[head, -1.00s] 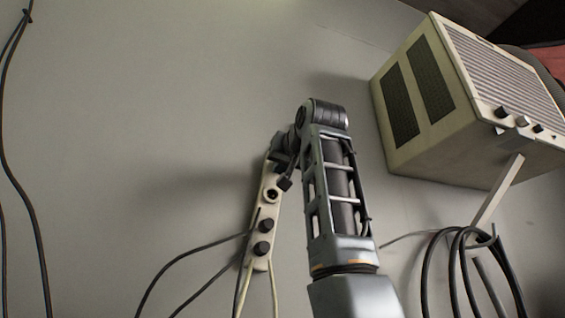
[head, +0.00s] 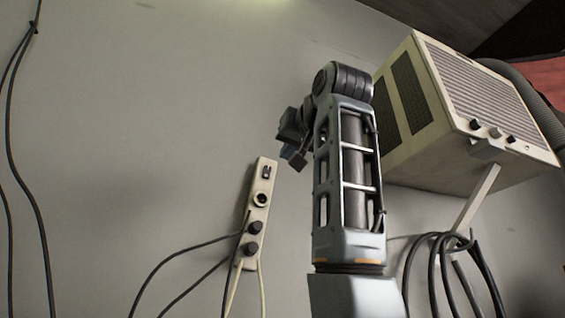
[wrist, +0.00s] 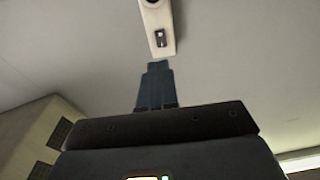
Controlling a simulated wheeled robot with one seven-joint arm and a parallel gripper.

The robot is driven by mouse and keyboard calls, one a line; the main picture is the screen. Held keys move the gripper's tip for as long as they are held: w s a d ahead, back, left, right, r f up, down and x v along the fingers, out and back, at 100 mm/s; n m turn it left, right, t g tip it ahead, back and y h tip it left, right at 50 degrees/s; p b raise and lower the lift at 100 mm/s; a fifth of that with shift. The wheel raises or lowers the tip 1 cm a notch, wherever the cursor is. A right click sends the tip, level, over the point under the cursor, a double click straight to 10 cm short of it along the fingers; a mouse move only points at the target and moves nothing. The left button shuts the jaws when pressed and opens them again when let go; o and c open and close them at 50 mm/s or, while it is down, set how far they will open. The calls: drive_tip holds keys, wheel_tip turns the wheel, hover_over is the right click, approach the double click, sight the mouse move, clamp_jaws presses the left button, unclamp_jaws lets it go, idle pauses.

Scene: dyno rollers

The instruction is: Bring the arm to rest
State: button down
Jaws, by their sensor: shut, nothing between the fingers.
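My gripper (head: 291,142) is raised at the end of my bent arm, just above and right of the top of a cream socket strip (head: 262,183) on the wall in the head view. The wrist view shows my gripper (wrist: 158,72) with its fingers together and nothing between them. Its tips point toward the end of the socket strip (wrist: 160,42), with a small gap in the picture. A small switch and a round socket are uncovered at the strip's upper end. Part of the gripper is hidden behind the wrist in the head view.
A cream vented box with knobs (head: 465,120) is on the wall at the right, partly behind my arm. Coiled black cable (head: 432,262) hangs from its bracket (head: 477,205). Dark cables (head: 178,262) run from plugs in the strip. The wall at left is mostly clear.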

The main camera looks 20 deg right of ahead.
drive_tip(key=shift+s, duration=0.6)
drive_tip(key=shift+w+f, duration=0.1)
drive_tip(key=shift+f, duration=0.05)
